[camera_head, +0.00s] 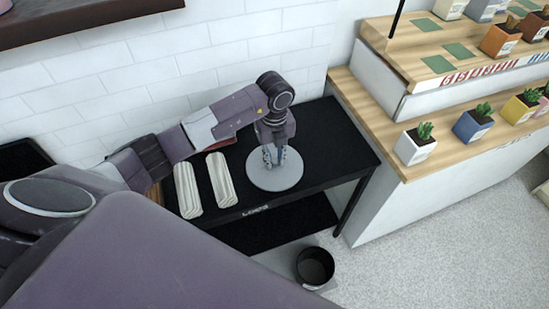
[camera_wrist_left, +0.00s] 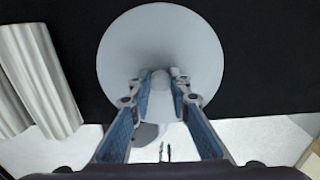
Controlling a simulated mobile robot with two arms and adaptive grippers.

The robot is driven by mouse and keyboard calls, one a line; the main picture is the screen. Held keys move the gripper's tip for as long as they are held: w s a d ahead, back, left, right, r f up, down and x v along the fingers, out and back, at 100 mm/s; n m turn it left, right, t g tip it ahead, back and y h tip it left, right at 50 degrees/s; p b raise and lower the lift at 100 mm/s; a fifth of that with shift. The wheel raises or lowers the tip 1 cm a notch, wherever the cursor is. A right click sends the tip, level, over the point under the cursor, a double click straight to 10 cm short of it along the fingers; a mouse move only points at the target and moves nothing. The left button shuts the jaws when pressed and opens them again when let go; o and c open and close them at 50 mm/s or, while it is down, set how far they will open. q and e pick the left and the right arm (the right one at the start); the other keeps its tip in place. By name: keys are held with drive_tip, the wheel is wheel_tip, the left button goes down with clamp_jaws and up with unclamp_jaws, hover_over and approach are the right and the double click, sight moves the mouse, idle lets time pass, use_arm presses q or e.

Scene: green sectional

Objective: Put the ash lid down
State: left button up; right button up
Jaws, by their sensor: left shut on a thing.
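The ash lid (camera_head: 275,178) is a round, light grey disc with a small knob on top. In the head view it is at the right part of the black table (camera_head: 330,130), flat and level; I cannot tell whether it touches the tabletop. My left gripper (camera_head: 274,160) points down from above and is shut on the lid's knob. In the left wrist view the lid (camera_wrist_left: 160,45) fills the upper middle, with the blue-padded fingers of the gripper (camera_wrist_left: 160,82) on both sides of the knob. My right gripper is not in view.
Two cream, ridged rolled pieces (camera_head: 187,188) (camera_head: 222,180) lie on the table left of the lid. A dark open bin (camera_head: 315,266) stands on the floor in front. A stepped wooden display (camera_head: 400,160) with potted plants stands at the right. A tiled wall is behind.

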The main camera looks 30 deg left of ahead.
sight(275, 160)
use_arm(q)
drive_tip(key=o, duration=0.9)
drive_tip(key=shift+f, duration=0.1)
drive_tip(key=shift+o, duration=0.2)
wheel_tip(275, 160, up, 12)
drive_tip(key=b, duration=0.1)
drive_tip(key=shift+r, duration=0.2)
